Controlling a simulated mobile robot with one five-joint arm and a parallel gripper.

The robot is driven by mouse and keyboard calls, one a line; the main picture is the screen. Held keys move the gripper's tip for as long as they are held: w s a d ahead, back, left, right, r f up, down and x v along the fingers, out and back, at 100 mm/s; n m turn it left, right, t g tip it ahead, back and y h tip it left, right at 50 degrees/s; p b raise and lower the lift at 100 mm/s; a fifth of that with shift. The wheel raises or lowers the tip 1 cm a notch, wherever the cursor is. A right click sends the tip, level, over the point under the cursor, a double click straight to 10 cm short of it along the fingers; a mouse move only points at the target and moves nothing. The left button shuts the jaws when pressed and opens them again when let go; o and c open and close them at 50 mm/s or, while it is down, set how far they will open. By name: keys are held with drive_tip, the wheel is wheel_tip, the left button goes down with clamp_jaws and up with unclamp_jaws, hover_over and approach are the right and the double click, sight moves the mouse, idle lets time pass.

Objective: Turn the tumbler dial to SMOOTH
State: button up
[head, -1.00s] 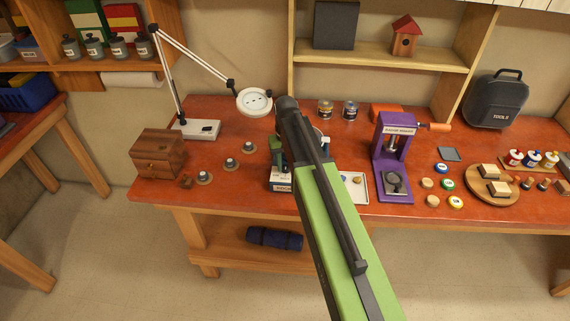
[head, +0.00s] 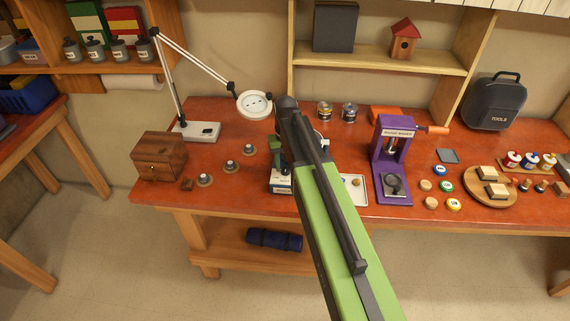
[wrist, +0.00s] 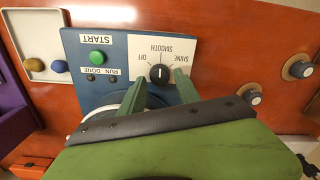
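The tumbler's blue base with a white panel (wrist: 181,50) fills the upper middle of the wrist view. Its black dial (wrist: 160,73) sits on the panel among the labels OFF, SMOOTH and SHINE. A pale mark on the dial seems to face the SMOOTH label, but it is too small to be sure. My gripper (wrist: 158,84) is open, with one green finger on each side of the dial; I cannot tell whether they touch it. In the head view my arm hides most of the tumbler (head: 281,188).
A green START button (wrist: 97,57) is beside the dial panel. A tray (wrist: 37,45) with small stones lies next to the tumbler. The purple press (head: 393,155) stands to its right. Small round knobs (head: 231,163) and a wooden box (head: 158,155) are to its left.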

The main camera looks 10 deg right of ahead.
sight(286, 169)
wheel_tip(286, 169, up, 16)
drive_tip(key=p, duration=1.5)
drive_tip(key=s+f+b, duration=1.5)
drive_tip(key=f+b, duration=0.4)
drive_tip(key=shift+a, duration=0.4)
